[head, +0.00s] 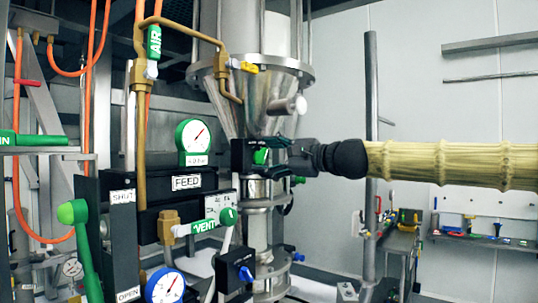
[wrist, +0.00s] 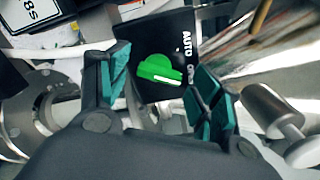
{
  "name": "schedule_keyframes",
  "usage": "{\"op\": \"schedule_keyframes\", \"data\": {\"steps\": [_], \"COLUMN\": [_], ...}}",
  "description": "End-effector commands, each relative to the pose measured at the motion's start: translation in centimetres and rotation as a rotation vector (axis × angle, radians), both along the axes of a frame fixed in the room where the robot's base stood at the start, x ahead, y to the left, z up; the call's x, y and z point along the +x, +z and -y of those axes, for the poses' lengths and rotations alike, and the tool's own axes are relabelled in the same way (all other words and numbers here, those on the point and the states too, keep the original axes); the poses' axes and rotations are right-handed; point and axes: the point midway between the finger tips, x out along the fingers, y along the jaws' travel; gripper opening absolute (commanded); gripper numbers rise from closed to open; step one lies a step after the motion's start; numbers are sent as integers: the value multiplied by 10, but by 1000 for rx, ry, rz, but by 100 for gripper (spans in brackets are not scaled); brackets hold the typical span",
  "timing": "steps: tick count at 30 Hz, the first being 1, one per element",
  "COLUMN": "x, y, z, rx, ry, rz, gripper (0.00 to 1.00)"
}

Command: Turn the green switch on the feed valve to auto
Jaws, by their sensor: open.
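The green switch (wrist: 160,70) sits on a black box (wrist: 143,86) with white lettering, AUTO and a partly hidden word that looks like OPEN. A white line on the knob lies on its right side, nearer the lower word than AUTO. In the head view the green switch (head: 261,157) shows small on the black box (head: 238,154) below the steel cone. My gripper (wrist: 158,66) is open, one green-padded finger on each side of the switch. I cannot tell whether either finger touches it. In the head view my gripper (head: 284,150) comes in from the right.
The steel hopper cone (head: 262,95) stands just above, with a round steel knob (head: 289,106) close over my gripper. A green-handled VENT valve (head: 205,222), gauges and the black FEED panel (head: 150,190) crowd the left. The space right of the hopper is more open, past an upright post (head: 371,90).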

Motion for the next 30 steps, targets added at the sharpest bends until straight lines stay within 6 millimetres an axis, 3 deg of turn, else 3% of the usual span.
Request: {"op": "schedule_keyframes", "data": {"steps": [9, 17, 30], "x": [1, 1, 2], "y": [0, -1, -3], "z": [-1, -1, 0], "rx": [0, 0, -32], "ry": [-1, 0, -4], "rz": [0, 0, 45], "gripper": [65, 19, 19]}}
